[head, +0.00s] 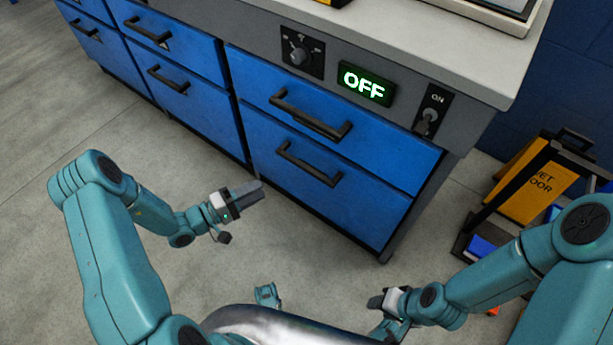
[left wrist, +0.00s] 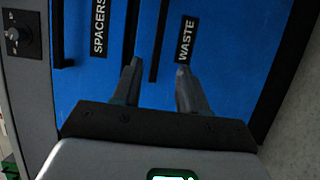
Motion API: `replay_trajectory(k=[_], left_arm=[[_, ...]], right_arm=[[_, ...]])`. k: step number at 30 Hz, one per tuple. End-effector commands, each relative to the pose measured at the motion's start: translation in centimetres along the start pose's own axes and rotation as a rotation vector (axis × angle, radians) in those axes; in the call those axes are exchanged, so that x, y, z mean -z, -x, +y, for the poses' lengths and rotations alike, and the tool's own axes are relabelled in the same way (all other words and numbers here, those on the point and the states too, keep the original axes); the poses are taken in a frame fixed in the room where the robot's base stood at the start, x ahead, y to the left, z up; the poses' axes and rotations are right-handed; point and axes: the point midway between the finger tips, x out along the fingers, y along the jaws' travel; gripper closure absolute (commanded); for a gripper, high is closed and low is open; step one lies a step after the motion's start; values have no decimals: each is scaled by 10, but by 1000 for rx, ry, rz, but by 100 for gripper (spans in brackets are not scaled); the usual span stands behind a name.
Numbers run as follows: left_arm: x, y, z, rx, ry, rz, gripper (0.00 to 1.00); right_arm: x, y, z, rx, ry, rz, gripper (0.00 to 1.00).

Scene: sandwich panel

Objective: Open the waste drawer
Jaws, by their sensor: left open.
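The waste drawer (head: 283,185) is the lower blue drawer at the right end of the cabinet. It is shut, and its black bar handle (head: 308,163) runs across its front. In the left wrist view the WASTE label (left wrist: 187,38) sits beside the handle (left wrist: 158,42). My left gripper (head: 258,188) is open and empty in front of the drawer, left of the handle in the head view. In the left wrist view its fingers (left wrist: 157,82) lie on either side of the handle's line, apparently short of it. My right gripper (head: 374,303) is low at the right; its jaws are unclear.
The SPACERS drawer (head: 330,102) is shut directly above. Floor before the cabinet is clear.

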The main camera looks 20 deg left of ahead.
Motion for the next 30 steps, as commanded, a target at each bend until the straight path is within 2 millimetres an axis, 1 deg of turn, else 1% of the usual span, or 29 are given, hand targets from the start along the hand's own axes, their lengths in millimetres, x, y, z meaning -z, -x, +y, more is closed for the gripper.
replay_trajectory(k=[5,12,15,18,21,24,30], left_arm=[[-1,-36,-1,-1,0,-12,57],[-3,-95,-2,0,1,-13,57],[-4,-117,-2,1,1,-13,57],[-5,-135,-1,0,2,-13,57],[-5,-148,-1,2,3,-12,57],[-6,-154,0,3,4,-10,57],[-6,-157,1,3,5,-9,57]], right_arm=[[2,-6,4,0,-5,5,57],[5,-18,10,-1,-13,13,57],[7,-22,12,-2,-16,16,57],[8,-25,14,-2,-19,19,57],[9,-27,15,-2,-21,22,57],[9,-28,16,-3,-22,23,57],[9,-28,16,-3,-23,23,57]])
